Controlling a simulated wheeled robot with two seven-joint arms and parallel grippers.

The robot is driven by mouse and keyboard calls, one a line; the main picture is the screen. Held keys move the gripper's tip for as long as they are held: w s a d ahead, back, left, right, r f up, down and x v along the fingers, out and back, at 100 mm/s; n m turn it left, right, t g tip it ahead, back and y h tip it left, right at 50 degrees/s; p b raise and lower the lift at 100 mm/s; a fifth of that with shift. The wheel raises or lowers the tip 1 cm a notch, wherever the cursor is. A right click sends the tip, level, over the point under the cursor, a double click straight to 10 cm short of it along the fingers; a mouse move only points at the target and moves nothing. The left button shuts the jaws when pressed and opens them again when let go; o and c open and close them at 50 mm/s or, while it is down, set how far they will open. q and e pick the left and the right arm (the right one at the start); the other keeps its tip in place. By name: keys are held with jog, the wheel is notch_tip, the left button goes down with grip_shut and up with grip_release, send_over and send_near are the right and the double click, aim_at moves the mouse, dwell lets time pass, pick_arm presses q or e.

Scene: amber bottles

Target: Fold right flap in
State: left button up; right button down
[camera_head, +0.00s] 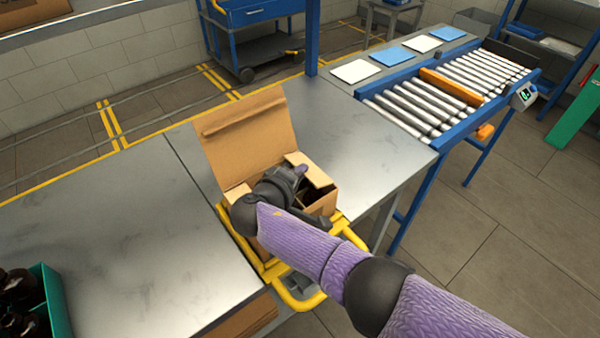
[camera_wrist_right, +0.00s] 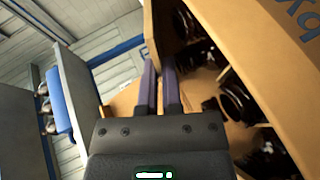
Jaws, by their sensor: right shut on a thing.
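An open cardboard box (camera_head: 325,203) sits in a yellow frame at the table's front edge. Its large lid flap (camera_head: 245,140) stands up at the back. The right flap (camera_head: 312,170) sticks out over the box's right side, partly lowered. My right gripper (camera_head: 301,172) is at this flap, its arm crossing over the front of the box. In the right wrist view the fingers (camera_wrist_right: 160,88) are close together, with tan cardboard on both sides of them. Dark bottles (camera_wrist_right: 235,98) stand inside the box between dividers. My arm hides the box's front and left side. My left gripper is out of view.
A roller conveyor (camera_head: 450,93) with an orange bar stands at the back right. Blue and white pads (camera_head: 393,56) lie beside it. A teal crate (camera_head: 50,295) with dark bottles is at the lower left. The metal table (camera_head: 120,235) is clear left of the box.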

jog(key=c, duration=0.8)
grip_release()
jog(key=p+v, duration=0.3)
jog(key=v, duration=0.7)
jog(key=shift+c, duration=0.2)
